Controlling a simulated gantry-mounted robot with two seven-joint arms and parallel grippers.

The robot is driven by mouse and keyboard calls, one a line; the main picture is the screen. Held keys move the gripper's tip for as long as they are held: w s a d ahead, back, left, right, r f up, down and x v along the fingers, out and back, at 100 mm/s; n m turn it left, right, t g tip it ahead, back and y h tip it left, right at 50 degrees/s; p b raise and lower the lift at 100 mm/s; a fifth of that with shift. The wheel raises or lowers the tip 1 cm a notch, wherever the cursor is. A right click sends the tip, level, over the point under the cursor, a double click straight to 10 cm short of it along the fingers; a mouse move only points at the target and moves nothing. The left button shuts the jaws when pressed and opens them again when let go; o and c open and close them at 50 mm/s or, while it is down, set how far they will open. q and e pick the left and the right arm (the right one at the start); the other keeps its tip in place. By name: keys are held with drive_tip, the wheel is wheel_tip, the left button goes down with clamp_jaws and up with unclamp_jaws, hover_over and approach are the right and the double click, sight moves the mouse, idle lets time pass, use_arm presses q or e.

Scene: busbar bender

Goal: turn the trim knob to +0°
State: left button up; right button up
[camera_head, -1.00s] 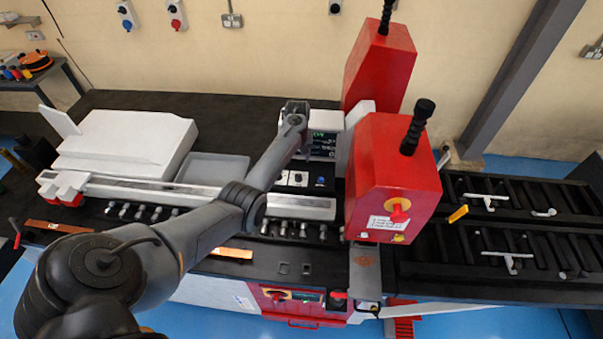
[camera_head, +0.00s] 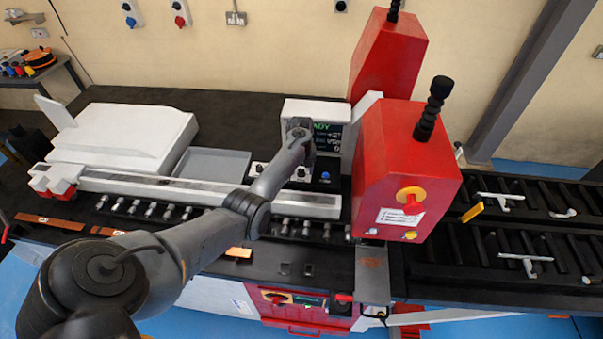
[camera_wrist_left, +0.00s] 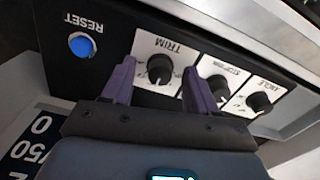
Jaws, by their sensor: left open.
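The trim knob (camera_wrist_left: 160,68) is a round black knob on a white plate labelled TRIM, seen upside down in the left wrist view. My left gripper (camera_wrist_left: 159,72) is open, with one purple-grey finger on each side of the knob. I see gaps between the fingers and the knob. The knob's exact pointer setting is too small to read. In the head view my left gripper (camera_head: 300,132) is in front of the display (camera_head: 328,138), just above the control panel, and my arm hides part of the panel. My right gripper is not in view.
A blue RESET button (camera_wrist_left: 82,45) is beside the trim plate. The stop position knob (camera_wrist_left: 218,84) and the angle knob (camera_wrist_left: 259,102) are on the other side, close to one finger. The red bender head (camera_head: 405,170) stands right of the panel.

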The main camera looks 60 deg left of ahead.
use_arm(q)
drive_tip(key=shift+f, duration=0.1)
drive_tip(key=c, duration=1)
drive_tip(key=shift+c, duration=0.2)
